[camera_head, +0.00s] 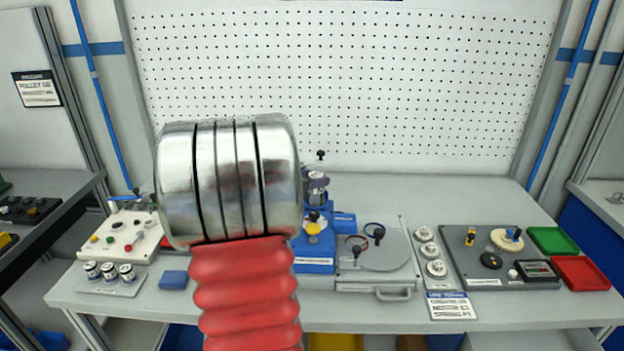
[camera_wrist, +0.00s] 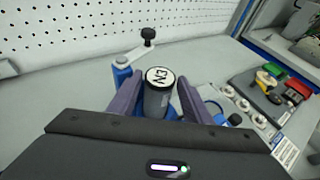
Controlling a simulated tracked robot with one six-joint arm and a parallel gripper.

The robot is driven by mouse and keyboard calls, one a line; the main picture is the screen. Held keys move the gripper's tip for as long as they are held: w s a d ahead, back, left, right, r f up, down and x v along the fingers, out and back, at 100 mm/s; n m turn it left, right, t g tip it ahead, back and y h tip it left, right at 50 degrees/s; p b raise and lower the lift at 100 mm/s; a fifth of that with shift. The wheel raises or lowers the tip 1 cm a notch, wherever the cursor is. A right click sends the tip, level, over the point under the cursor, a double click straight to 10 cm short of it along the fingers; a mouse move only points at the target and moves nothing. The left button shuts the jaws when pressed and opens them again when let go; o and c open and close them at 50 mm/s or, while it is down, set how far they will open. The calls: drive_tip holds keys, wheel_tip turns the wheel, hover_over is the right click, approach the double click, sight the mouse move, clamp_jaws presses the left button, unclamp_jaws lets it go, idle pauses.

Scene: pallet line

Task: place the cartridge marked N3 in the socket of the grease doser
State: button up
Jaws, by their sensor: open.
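The cartridge marked N3 (camera_wrist: 157,100) is a grey cylinder with a white top, its letters upside down in the wrist view. It stands between the purple fingers of my gripper (camera_wrist: 160,79), which are open on either side of it. In the head view my gripper (camera_head: 316,184) is over the blue grease doser (camera_head: 314,262), partly hidden by my arm. The cartridge appears upright at the doser; its lower end and the socket are hidden, so I cannot tell how deep it sits. A pale arm with a black knob (camera_wrist: 148,34) is behind it, clear of the cartridge top.
Several labelled cylinders (camera_head: 108,272) stand on a holder at the left. A blue block (camera_head: 173,280) lies beside them. A grey plate with round parts (camera_head: 385,255) is right of the doser. Green (camera_head: 552,240) and red (camera_head: 580,273) trays are at the far right. The pegboard stands behind.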

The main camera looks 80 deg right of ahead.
drive_tip(key=shift+r, duration=0.15)
drive_tip(key=v, duration=1.2)
drive_tip(key=shift+w+a, duration=0.1)
idle(0.5)
drive_tip(key=w+a+f+m+t+y, duration=0.25)
drive_tip(key=w+a+m, duration=0.2)
drive_tip(key=a, duration=0.95)
drive_tip(key=w+a+f+m+t+y, duration=0.1)
drive_tip(key=w+a+m+t+y, duration=0.4)
drive_tip(key=a, duration=0.9)
drive_tip(key=a+f+m+t+y, duration=0.1)
drive_tip(key=a+m+t+y, duration=0.2)
drive_tip(key=a, duration=2.2)
drive_tip(key=shift+w+a+f+m+y, duration=0.25)
drive_tip(key=shift+m+y, duration=0.4)
drive_tip(key=shift+y, duration=0.4)
drive_tip(key=shift+c, duration=0.2)
